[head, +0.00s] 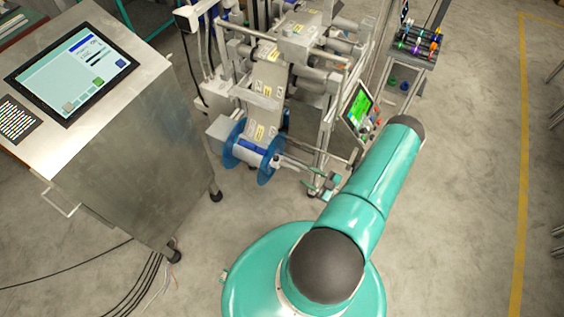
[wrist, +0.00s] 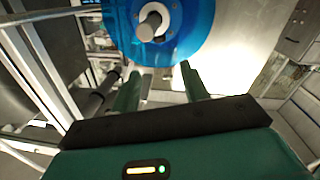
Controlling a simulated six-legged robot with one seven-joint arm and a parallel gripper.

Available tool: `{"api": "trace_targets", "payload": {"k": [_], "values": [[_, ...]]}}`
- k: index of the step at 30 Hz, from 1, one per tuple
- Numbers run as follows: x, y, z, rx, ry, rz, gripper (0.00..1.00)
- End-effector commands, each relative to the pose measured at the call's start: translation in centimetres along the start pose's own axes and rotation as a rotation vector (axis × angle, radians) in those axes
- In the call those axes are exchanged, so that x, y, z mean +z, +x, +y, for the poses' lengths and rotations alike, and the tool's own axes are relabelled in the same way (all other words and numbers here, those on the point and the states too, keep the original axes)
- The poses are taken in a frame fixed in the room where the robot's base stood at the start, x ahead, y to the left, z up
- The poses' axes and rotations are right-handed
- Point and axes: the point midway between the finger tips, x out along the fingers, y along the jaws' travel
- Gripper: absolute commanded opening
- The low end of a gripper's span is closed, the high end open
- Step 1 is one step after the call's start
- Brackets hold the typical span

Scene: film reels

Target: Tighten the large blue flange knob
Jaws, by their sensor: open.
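The large blue flange (head: 268,168) is a disc on the near end of a film reel on the machine. In the wrist view the blue flange (wrist: 190,38) fills the upper middle, with a pale hub and a grey shaft end (wrist: 151,24) at its centre. I cannot tell whether this centre piece is the knob. My gripper (wrist: 160,70) is open, with two green fingers pointing toward the flange and nothing seen between them. In the head view my gripper (head: 319,184) is just right of the reel, partly hidden by my arm.
A steel cabinet with a touchscreen (head: 72,60) stands to the left. The film machine (head: 290,75) rises behind the reel, with a small green-lit panel (head: 358,107) near my arm. A rack of coloured spools (head: 416,46) is at the back right.

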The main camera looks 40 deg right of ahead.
Motion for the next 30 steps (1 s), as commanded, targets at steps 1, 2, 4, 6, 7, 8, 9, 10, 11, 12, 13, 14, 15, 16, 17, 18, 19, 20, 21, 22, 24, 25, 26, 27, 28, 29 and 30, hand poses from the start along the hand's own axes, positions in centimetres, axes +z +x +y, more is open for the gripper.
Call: {"api": "trace_targets", "payload": {"k": [1, 2, 4, 6, 7, 8, 9, 10, 11, 12, 13, 14, 15, 16, 17, 18, 19, 20, 21, 22, 24, 25, 26, 27, 28, 29, 30], "values": [[0.0, 0.6, -0.1, 0.000, 0.001, 0.002, 0.45], [-0.1, 0.9, -0.1, 0.000, 0.001, 0.003, 0.45], [-0.1, 2.0, -0.1, -0.001, 0.001, 0.003, 0.45], [-0.1, 3.3, -0.1, 0.001, 0.001, 0.004, 0.45], [-0.1, 3.9, -0.1, 0.000, 0.001, 0.004, 0.45], [-0.1, 4.5, -0.1, 0.000, 0.001, 0.003, 0.45], [-0.1, 5.3, -0.1, 0.001, 0.001, 0.005, 0.45], [-0.1, 5.9, -0.1, 0.001, 0.001, 0.004, 0.45], [-0.1, 6.5, -0.1, 0.001, 0.000, 0.003, 0.45], [-0.1, 7.3, -0.1, 0.002, 0.001, 0.004, 0.45], [-0.1, 7.9, -0.1, 0.001, 0.001, 0.004, 0.45], [-0.1, 8.5, -0.1, 0.001, 0.001, 0.003, 0.45], [-0.1, 9.3, -0.1, 0.002, 0.001, 0.004, 0.45], [-0.1, 9.8, -0.1, 0.002, 0.001, 0.003, 0.45], [-0.1, 10.3, -0.1, 0.002, 0.001, 0.003, 0.45], [-0.1, 11.0, -0.1, 0.003, 0.002, 0.004, 0.45], [-0.1, 11.4, -0.1, 0.002, 0.001, 0.003, 0.45], [-0.1, 11.8, -0.1, 0.002, 0.001, 0.003, 0.45], [-0.1, 12.3, -0.1, 0.002, 0.000, 0.003, 0.45], [-0.1, 12.6, 0.0, 0.003, 0.000, 0.003, 0.45], [-0.1, 13.1, 0.0, 0.003, 0.000, 0.003, 0.45], [-0.1, 13.2, 0.0, 0.003, 0.000, 0.002, 0.45], [-0.1, 13.3, 0.0, 0.003, 0.000, 0.002, 0.45], [-0.1, 13.4, 0.0, 0.003, 0.000, 0.001, 0.45], [-0.1, 13.4, 0.0, 0.003, 0.001, 0.001, 0.45], [-0.1, 13.5, 0.0, 0.003, 0.001, 0.001, 0.45], [-0.1, 13.5, 0.0, 0.003, 0.001, 0.001, 0.45]]}}
